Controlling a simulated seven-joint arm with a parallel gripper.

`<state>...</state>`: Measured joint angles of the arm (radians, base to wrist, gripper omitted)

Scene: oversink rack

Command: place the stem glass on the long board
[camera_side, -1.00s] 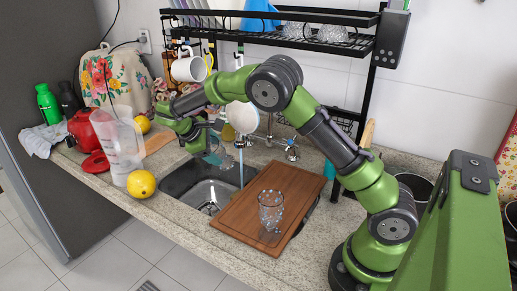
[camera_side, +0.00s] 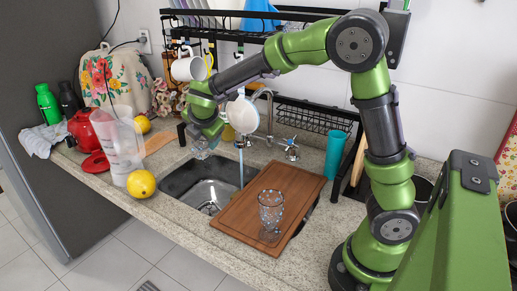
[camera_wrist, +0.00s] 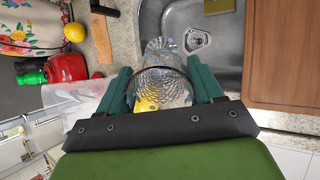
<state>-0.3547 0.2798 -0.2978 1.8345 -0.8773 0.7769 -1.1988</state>
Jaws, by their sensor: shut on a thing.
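The stem glass (camera_wrist: 160,82) is clear and patterned. In the wrist view it lies between the two green fingers of my gripper (camera_wrist: 163,90), which is shut on it. In the side view my gripper (camera_side: 207,140) holds the stem glass (camera_side: 202,149) above the sink's back left edge, partly hidden by the fingers. The long board (camera_side: 245,222) is brown wood and lies across the right part of the sink, right of my gripper. It also shows at the right of the wrist view (camera_wrist: 285,50). Another clear patterned glass (camera_side: 271,207) stands upright on the board.
The sink basin (camera_side: 212,185) is open left of the board. A clear pitcher (camera_side: 120,150), lemon (camera_side: 141,184) and red kettle (camera_side: 84,128) stand left. The dish rack (camera_side: 290,35) with hanging mugs rises behind; a teal cup (camera_side: 334,153) stands back right. The board's back half is clear.

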